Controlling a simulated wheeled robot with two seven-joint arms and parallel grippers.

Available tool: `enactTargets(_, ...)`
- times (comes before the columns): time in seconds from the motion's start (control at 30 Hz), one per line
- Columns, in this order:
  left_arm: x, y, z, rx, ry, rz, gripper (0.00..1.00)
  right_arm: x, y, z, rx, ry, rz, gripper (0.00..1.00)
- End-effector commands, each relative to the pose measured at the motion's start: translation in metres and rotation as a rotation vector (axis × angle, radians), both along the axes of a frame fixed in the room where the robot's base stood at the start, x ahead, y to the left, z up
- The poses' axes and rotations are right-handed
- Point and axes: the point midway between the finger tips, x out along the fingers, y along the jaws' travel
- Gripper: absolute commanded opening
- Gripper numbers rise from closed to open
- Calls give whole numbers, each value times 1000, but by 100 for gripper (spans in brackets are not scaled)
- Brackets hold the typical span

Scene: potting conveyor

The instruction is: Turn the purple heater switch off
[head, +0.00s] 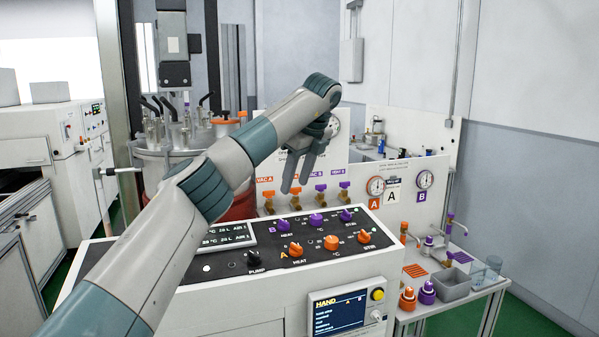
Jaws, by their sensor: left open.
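The purple HEAT knob (284,226) is in the back row, marked B, at its left end on the black control panel (268,262). The way its pointer faces is too small to tell. My left gripper (292,188) is open and empty. Its fingers point down, and in the picture they lie above the purple HEAT knob, apart from it. My right gripper is out of view.
A purple middle knob (316,219) and a purple STIR knob (346,215) share the row. An orange HEAT knob (296,250) and more orange knobs stand in front. Behind are several valves (320,195) and gauges (376,186).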

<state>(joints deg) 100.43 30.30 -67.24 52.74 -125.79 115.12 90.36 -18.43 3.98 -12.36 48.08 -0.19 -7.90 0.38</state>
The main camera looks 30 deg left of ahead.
Motion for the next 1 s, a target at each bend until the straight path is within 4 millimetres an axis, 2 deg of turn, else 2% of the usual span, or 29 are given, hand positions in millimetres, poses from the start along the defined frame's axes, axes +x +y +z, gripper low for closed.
enactTargets(0.1,-2,-6,16,2,-2,-1,45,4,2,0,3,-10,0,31)
enactTargets(0.3,-5,-11,30,1,-1,1,45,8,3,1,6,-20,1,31)
enactTargets(1.0,-5,-14,31,-2,0,-4,45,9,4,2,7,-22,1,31)
